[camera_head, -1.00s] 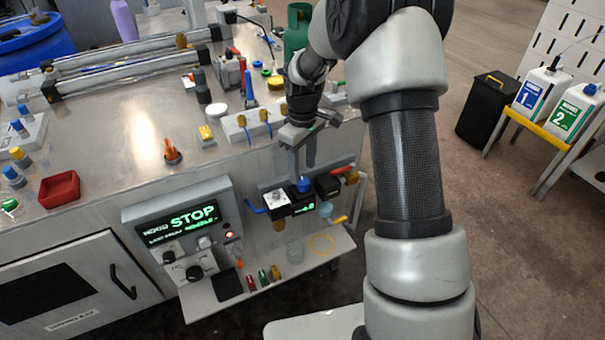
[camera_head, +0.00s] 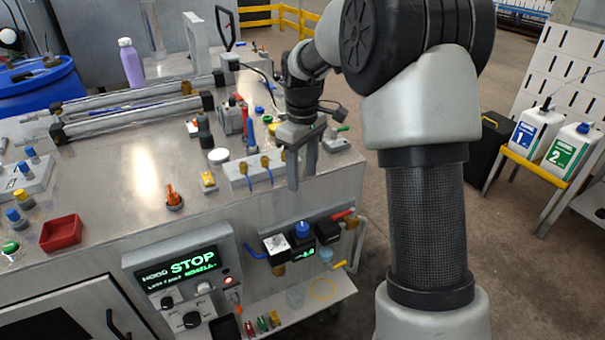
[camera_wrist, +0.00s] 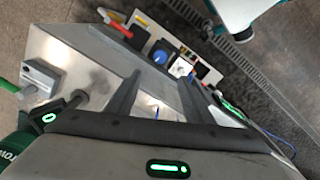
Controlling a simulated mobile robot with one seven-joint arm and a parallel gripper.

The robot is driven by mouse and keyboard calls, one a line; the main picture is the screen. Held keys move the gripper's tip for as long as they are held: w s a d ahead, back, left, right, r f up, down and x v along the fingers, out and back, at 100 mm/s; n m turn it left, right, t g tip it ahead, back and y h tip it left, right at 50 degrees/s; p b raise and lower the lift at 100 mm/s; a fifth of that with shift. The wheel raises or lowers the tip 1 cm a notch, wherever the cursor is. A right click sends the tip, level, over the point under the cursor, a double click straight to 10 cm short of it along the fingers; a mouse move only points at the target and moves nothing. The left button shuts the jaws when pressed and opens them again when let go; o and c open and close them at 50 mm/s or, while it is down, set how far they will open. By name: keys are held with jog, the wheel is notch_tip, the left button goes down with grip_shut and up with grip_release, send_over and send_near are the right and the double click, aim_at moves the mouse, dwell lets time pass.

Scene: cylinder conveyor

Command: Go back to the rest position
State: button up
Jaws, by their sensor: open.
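My gripper (camera_head: 302,170) is open and empty, pointing down at the front right edge of the metal workbench (camera_head: 110,190). In the head view its fingers hang in front of the block with yellow and blue fittings (camera_head: 258,172), above the regulator unit with the blue knob (camera_head: 302,229). In the wrist view my two fingers (camera_wrist: 150,98) are spread apart with nothing between them. The blue knob (camera_wrist: 181,67) shows beyond them.
A control panel reading STOP (camera_head: 190,264) is on the bench front. A red tray (camera_head: 61,233) and an orange-tipped fitting (camera_head: 173,198) are on the bench top. White jugs (camera_head: 537,130) stand on a yellow-edged stand at right.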

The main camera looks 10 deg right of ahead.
jog(key=s+r+m+t+p, duration=0.4)
jog(key=s+r+m+p, duration=0.3)
jog(key=s+r, duration=1.3)
jog(key=s+r+m+t+p, duration=0.1)
jog(key=s+r+p, duration=0.1)
jog(key=s, duration=0.5)
jog(key=shift+s+d+r+t+p, duration=0.3)
jog(key=shift+s+d+p, duration=0.1)
jog(key=shift+p, duration=0.35)
